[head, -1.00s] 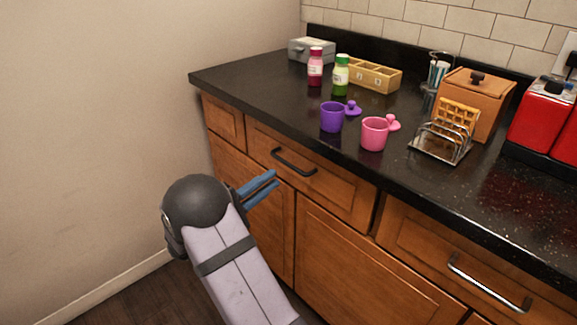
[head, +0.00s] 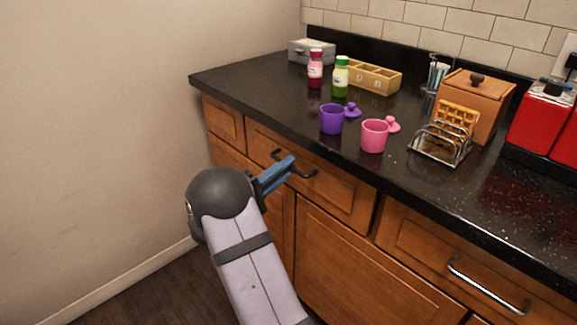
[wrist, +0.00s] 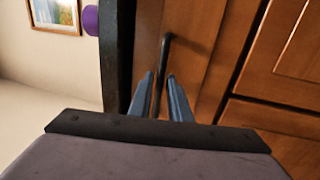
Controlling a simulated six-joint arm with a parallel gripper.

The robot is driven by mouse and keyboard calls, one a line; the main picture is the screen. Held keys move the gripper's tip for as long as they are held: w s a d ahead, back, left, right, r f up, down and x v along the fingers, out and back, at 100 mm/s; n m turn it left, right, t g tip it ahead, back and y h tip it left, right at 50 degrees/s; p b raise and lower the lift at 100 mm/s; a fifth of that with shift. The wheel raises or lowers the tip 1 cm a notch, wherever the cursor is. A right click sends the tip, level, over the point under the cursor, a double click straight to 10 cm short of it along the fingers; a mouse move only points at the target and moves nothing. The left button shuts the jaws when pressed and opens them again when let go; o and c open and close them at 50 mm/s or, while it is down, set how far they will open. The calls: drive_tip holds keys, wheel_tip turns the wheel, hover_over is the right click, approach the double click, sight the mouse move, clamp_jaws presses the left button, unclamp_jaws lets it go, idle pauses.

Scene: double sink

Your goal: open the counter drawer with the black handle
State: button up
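The counter drawer (head: 345,196) is a wooden front under the black counter, and it looks shut. Its black handle (head: 308,175) is a bar, partly hidden by my gripper in the head view. My gripper (head: 288,164) has blue fingers and is at the handle's middle. In the wrist view, the black handle (wrist: 166,45) runs between the two fingertips of my gripper (wrist: 159,77), which are apart with one on each side. I cannot tell whether either finger touches the bar.
A purple cup (head: 331,119) and a pink cup (head: 374,136) stand on the counter above, near its front edge. Another drawer with a silver handle (head: 488,285) is at the right. The wall (head: 100,120) is at the left, with open floor below it.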

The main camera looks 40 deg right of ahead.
drive_tip(key=shift+d+r, duration=0.15)
drive_tip(key=shift+d, duration=0.55)
clamp_jaws()
drive_tip(key=shift+a, duration=0.1)
drive_tip(key=a, duration=3)
unclamp_jaws()
